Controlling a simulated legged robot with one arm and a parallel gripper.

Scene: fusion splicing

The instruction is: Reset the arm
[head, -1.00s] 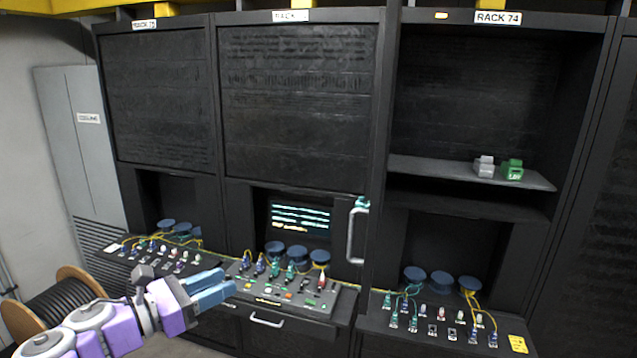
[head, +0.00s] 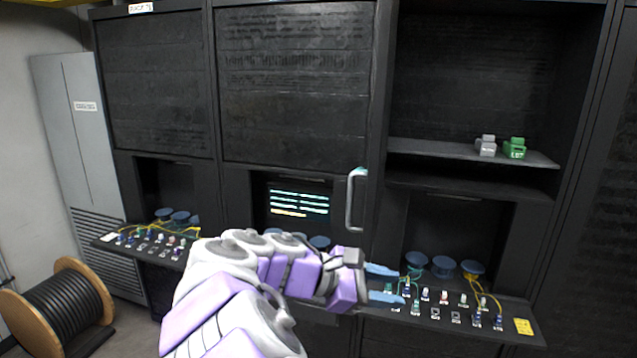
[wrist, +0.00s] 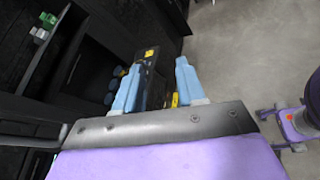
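My arm (head: 240,290) reaches across the lower middle of the head view, in front of the centre rack's console. My gripper (head: 385,284) has two blue fingers pointing right, near the left end of the right console. In the wrist view the fingers (wrist: 155,85) stand apart with a gap between them, and nothing is held there. A strip of console and a yellow tag (wrist: 149,53) show beyond the fingers. Most of the centre console is hidden behind my arm.
The right console (head: 510,335) holds several connectors and blue spools. A grey block (head: 486,145) and a green block (head: 515,148) sit on the shelf (head: 430,152). A vertical handle (head: 355,200) sticks out. A cable reel (head: 60,305) stands lower left.

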